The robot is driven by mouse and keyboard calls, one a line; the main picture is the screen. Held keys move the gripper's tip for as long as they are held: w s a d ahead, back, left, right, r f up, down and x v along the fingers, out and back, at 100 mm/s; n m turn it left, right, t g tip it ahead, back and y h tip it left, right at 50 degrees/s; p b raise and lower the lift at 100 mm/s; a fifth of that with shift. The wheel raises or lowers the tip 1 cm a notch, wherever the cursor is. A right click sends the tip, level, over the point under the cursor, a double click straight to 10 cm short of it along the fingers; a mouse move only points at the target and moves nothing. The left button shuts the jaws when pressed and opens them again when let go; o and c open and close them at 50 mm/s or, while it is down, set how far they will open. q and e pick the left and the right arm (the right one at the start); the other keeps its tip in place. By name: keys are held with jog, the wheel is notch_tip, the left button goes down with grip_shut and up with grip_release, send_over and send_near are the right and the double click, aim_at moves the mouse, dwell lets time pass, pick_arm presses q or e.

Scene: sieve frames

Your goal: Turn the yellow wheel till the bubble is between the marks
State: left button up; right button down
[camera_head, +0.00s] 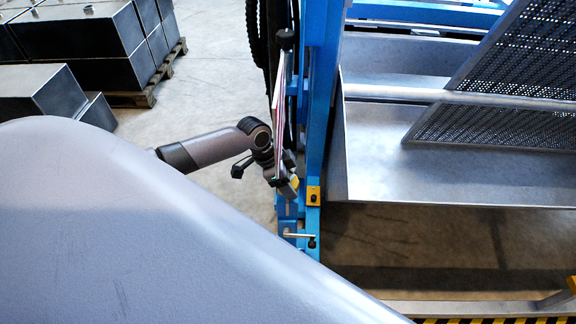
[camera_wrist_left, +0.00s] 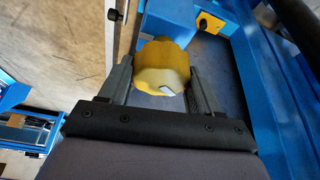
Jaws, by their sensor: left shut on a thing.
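The yellow wheel (camera_wrist_left: 163,62) is a lobed knob with a small pale mark on its near face. My left gripper (camera_wrist_left: 160,80) has one finger on each side of it and is shut on it. In the head view my left gripper (camera_head: 286,184) is at the blue frame's lower post, and a bit of the yellow wheel (camera_head: 294,181) shows beside it. I cannot make out the bubble or its marks in either view. My right gripper is not in view.
A blue frame (camera_head: 324,95) stands right beside my left gripper, with a small yellow block (camera_head: 313,196) on it. Grey metal trays and a perforated sheet (camera_head: 520,50) are to the right. Dark boxes (camera_head: 85,50) on a pallet stand at the back left.

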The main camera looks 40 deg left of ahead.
pick_arm(q)
jog(key=shift+r+n+p, duration=0.1)
jog(key=shift+n+p, duration=0.25)
jog(key=shift+n, duration=0.05)
dwell(0.4)
jog(key=o, duration=1.1)
jog(key=shift+c, duration=0.2)
